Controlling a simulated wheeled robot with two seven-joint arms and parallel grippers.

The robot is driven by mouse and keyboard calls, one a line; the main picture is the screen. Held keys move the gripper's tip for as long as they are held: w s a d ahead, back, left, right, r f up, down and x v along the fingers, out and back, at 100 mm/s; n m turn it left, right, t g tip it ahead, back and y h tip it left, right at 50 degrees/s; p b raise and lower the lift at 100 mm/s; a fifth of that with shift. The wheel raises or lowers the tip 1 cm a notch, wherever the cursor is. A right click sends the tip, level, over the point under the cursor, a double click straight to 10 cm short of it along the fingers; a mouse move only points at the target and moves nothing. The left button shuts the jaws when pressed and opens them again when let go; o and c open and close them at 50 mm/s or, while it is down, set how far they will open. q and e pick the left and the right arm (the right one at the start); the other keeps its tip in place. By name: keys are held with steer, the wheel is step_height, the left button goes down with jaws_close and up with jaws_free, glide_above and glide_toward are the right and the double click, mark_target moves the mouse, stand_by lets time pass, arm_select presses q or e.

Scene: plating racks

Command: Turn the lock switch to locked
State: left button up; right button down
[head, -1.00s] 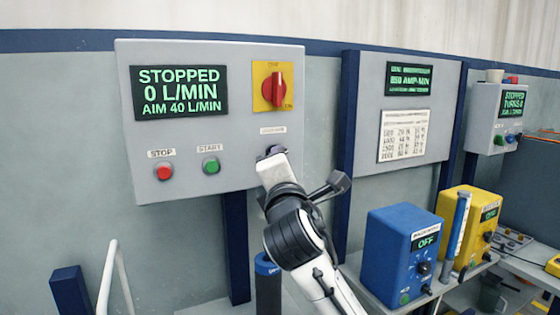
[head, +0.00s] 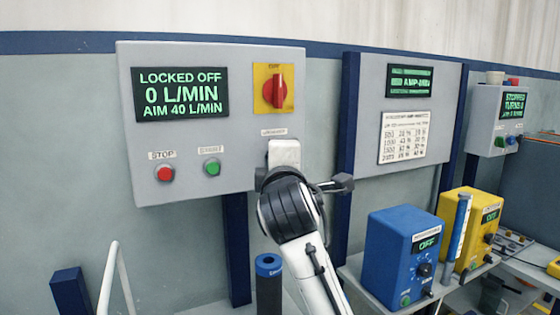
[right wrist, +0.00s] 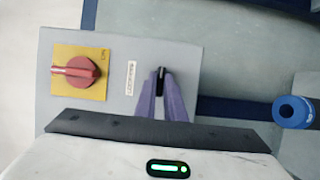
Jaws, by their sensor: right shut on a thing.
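The lock switch (right wrist: 161,74) is a small black knob below a label on the grey panel (head: 225,125). In the right wrist view it sits between the two purple-grey fingers of my right gripper (right wrist: 162,92), which is shut on it. In the head view my right gripper (head: 284,153) is against the panel's lower right and hides the switch. The panel's display (head: 180,93) reads LOCKED OFF, 0 L/MIN, AIM 40 L/MIN. My left gripper is not in view.
A red rotary switch on a yellow plate (head: 273,88) is above my right gripper. A red stop button (head: 166,173) and a green button (head: 212,168) are to its left. A blue box (head: 400,258) and a yellow box (head: 478,230) stand on a shelf at right.

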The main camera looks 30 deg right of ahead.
steer(key=c, duration=1.8)
jaws_free()
steer(key=shift+c, duration=0.2)
steer(key=b+v, duration=0.1)
steer(key=v, duration=0.9)
steer(key=shift+s, duration=0.15)
